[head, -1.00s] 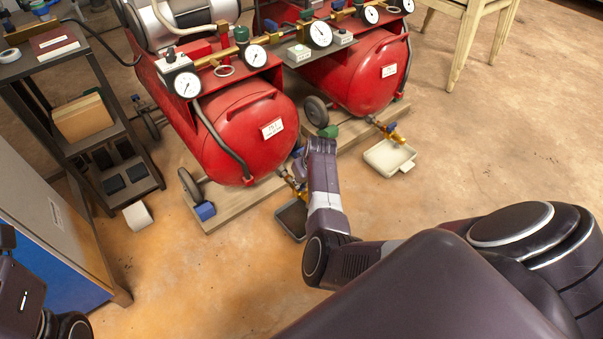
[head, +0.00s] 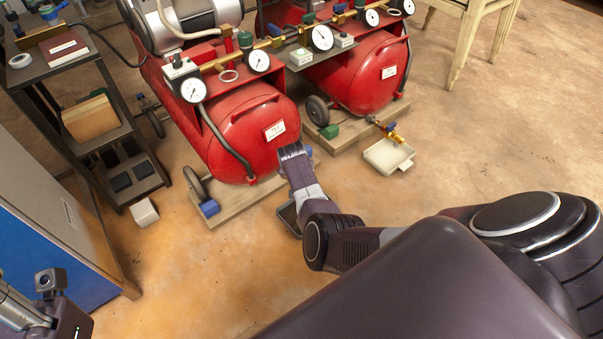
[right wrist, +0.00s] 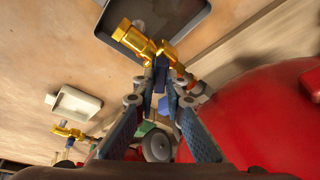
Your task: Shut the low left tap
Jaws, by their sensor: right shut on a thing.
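The low left tap (right wrist: 138,42) shows in the right wrist view as a brass body over a dark tray (right wrist: 178,14). Its blue handle (right wrist: 161,82) lies between the fingers of my right gripper (right wrist: 162,72), which is shut on it. The exact angle of the handle is hard to tell. In the head view my right arm hides this tap and the fingertips, in front of the left red tank (head: 248,135). Of my left arm only a part shows at the lower left corner; its fingers are out of view.
A second low tap (head: 392,134) with a blue handle is at the right tank (head: 367,75), above a pale tray (head: 388,156). A dark shelf rack (head: 105,140) and a blue-sided cabinet (head: 40,225) stand left. The floor in front and right is clear.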

